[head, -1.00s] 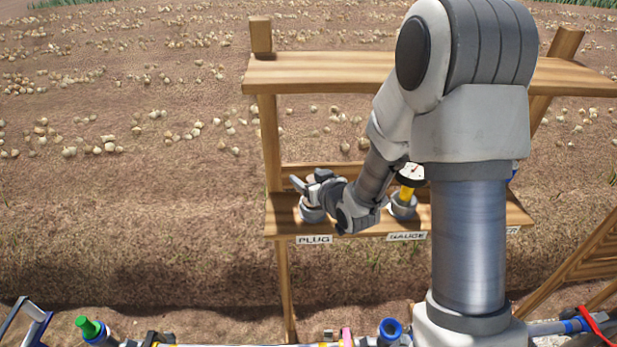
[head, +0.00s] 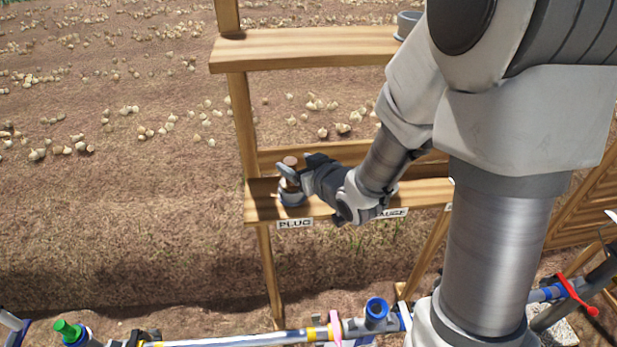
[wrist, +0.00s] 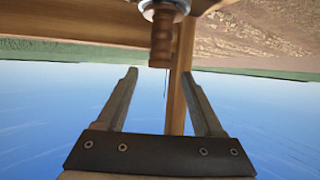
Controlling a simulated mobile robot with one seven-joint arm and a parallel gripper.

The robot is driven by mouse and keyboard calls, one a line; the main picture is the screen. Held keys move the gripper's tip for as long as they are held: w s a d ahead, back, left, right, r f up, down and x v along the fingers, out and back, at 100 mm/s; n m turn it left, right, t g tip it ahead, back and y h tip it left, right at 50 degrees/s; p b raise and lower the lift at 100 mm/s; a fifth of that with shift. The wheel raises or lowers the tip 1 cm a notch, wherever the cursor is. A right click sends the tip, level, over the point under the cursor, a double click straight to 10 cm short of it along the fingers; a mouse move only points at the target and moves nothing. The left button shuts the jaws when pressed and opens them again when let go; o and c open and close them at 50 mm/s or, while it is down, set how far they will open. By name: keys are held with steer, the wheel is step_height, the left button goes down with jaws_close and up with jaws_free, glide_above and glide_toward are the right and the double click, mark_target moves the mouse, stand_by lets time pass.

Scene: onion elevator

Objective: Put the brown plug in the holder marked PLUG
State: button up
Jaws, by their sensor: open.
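The brown plug (head: 290,162) stands upright in the grey round holder (head: 292,198) above the label PLUG (head: 295,224) on the lower wooden shelf. In the wrist view, which is upside down, the ribbed brown plug (wrist: 162,36) points down out of the holder's grey rim (wrist: 165,6). My gripper (head: 298,167) is open beside the plug, coming from the right. In the wrist view the fingers of my gripper (wrist: 160,74) are spread with nothing between them, and the plug's end lies just ahead of the fingertips. Part of the holder is hidden by a finger.
The label GAUGE (head: 392,213) is partly covered by my arm, which hides that part of the shelf. An upper wooden shelf (head: 310,50) bears a grey holder (head: 408,24). A wooden post (head: 243,120) stands left of the plug. Pipes with a blue fitting (head: 376,310) run along the front.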

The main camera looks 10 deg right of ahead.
steer(key=shift+f+b+v, duration=0.25)
steer(key=shift+b+v, duration=0.85)
steer(key=shift+b, duration=1)
steer(key=s+d+r+m+g+h+b, duration=0.2)
steer(key=s+d+r+m+h+b, duration=0.15)
steer(key=s+d+h, duration=0.4)
steer(key=s+d+g+y, duration=0.1)
steer(key=s+g, duration=0.4)
steer(key=s, duration=1)
steer(key=shift+f+m+y, duration=0.35)
steer(key=shift+m+y, duration=0.1)
steer(key=shift+y, duration=0.1)
steer(key=shift+s+d, duration=0.1)
steer(key=shift+d, duration=0.05)
